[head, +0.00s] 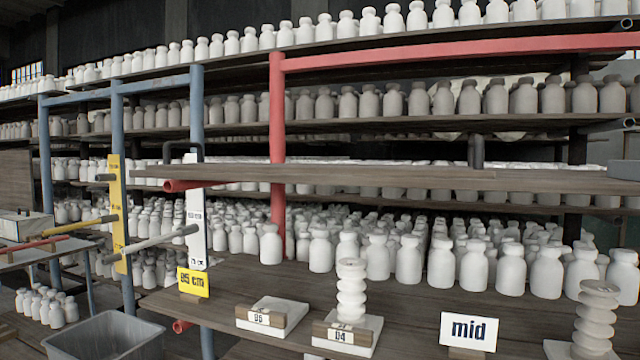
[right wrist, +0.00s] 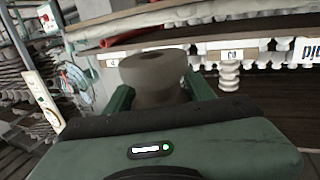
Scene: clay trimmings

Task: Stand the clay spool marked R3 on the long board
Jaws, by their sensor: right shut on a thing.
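My right gripper (right wrist: 150,95) shows in the right wrist view, its green fingers shut around a grey-brown round piece (right wrist: 155,70) with a wide rim and a hollow in its end. It looks like a clay spool; no R3 mark is visible on it. In the head view a pale ribbed spool (head: 351,292) stands upright on a block labelled 04 (head: 347,333). Another ribbed spool (head: 597,318) stands at the lower right. Neither shows a readable R3. A long wooden board (head: 400,178) crosses the rack at mid height. Neither gripper shows in the head view.
A white block labelled 05 (head: 272,316) is empty on top. A yellow 95 cm sign (head: 193,282) and a "mid" sign (head: 468,331) stand on the lower shelf (head: 235,283). Rows of white bottles fill the racks. A grey bin (head: 105,335) stands lower left.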

